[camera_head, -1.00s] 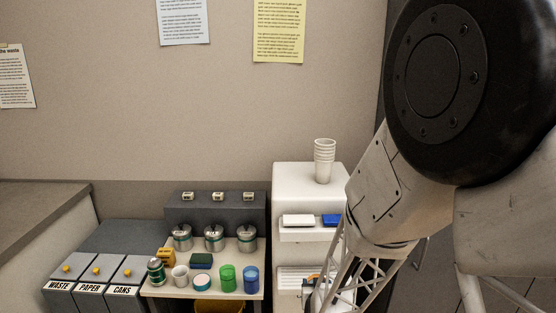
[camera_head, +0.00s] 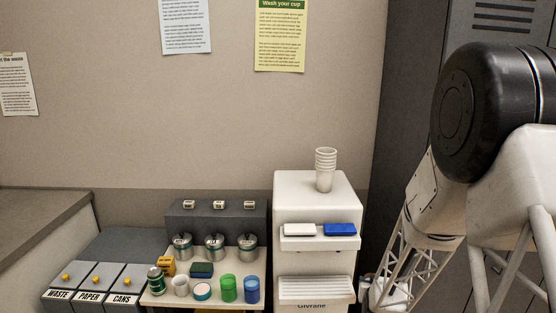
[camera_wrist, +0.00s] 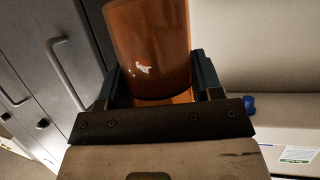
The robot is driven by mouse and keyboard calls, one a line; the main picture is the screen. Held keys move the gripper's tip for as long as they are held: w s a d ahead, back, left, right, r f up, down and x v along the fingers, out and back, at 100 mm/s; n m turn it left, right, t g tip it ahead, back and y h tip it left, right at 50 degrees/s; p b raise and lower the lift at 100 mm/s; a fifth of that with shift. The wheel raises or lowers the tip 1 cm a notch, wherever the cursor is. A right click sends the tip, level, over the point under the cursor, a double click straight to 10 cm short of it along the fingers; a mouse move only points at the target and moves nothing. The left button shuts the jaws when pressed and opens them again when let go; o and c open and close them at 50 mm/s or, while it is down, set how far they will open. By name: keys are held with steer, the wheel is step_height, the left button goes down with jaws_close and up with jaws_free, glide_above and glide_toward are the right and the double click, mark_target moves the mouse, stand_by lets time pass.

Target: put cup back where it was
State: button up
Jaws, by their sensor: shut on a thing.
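In the wrist view my gripper (camera_wrist: 158,82) is shut on an orange-brown cup (camera_wrist: 150,45). The cup sits between the two dark fingers and carries a small whitish mark on its side; its far end runs out of the picture. In the head view I cannot make out the held cup.
A white water dispenser (camera_head: 290,262) with stacked paper cups (camera_head: 326,170) on top stands right of the table. Metal canisters (camera_head: 214,247), a green can (camera_head: 156,280) and labelled waste bins (camera_head: 89,290) are left of it. Grey lockers (camera_head: 395,130) stand at the right.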

steer(key=d+f+m+h, duration=0.2)
steer(key=d+m+h, duration=0.1)
steer(key=d, duration=2.4)
steer(key=s+d+r+m+g+h, duration=0.1)
steer(key=d+r, duration=0.7)
steer(key=r, duration=0.5)
steer(key=s+d+r+m+g+h, duration=0.1)
steer(key=d+r+h, duration=0.1)
steer(key=d+r, duration=0.7)
step_height(320, 180, up, 4)
steer(key=shift+s+f+m+g, duration=0.1)
steer(key=shift+s+m+g, duration=0.1)
steer(key=shift+m+g, duration=0.2)
steer(key=shift+a, duration=0.2)
